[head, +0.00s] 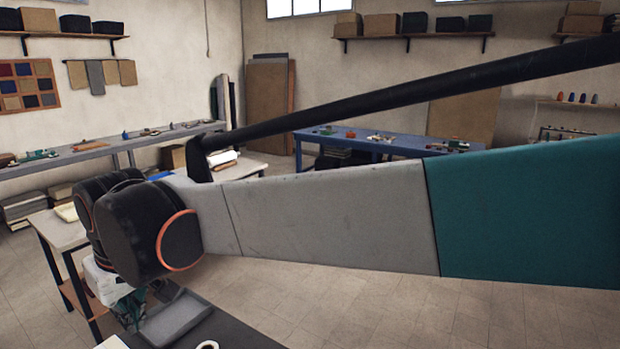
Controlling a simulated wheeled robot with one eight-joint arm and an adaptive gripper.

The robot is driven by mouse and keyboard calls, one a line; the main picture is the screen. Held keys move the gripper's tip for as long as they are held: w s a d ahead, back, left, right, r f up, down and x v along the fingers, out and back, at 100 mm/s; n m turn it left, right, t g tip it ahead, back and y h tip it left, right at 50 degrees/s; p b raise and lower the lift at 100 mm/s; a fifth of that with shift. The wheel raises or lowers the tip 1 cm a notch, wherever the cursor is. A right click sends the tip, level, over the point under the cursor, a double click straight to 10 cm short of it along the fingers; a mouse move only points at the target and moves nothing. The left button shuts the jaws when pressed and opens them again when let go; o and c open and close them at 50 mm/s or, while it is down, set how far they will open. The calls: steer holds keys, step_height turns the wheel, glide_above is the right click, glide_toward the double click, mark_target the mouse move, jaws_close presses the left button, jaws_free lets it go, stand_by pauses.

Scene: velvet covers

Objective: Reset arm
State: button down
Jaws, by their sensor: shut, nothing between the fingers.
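My arm crosses the view from the right edge to a black, orange-ringed joint at the left. Below that joint, a white wrist part leads down to my gripper (132,306), seen small and partly covered by the arm. It is shut and holds nothing that I can see. It is beside the left end of a grey tray (178,322) on a dark tabletop (240,334). I cannot tell whether it touches the tray.
A white roll (207,345) shows at the bottom edge. A pale-topped table (58,230) stands at the left. A blue workbench (345,141) and a long grey bench (85,153) stand along the walls. Tiled floor (400,310) is open at the lower right.

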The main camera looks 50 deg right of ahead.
steer(key=s+d+f+t, duration=0.1)
steer(key=s+f, duration=0.1)
steer(key=s, duration=0.2)
steer(key=s+d+f+m+t, duration=0.1)
steer(key=s+d+f, duration=0.1)
steer(key=s, duration=0.3)
steer(key=s+d+f+t+b, duration=0.1)
steer(key=s+d+f, duration=0.1)
steer(key=s+f, duration=0.1)
steer(key=shift+s+d+f+m, duration=0.2)
steer(key=shift+s+d+m, duration=0.1)
steer(key=shift+s, duration=0.4)
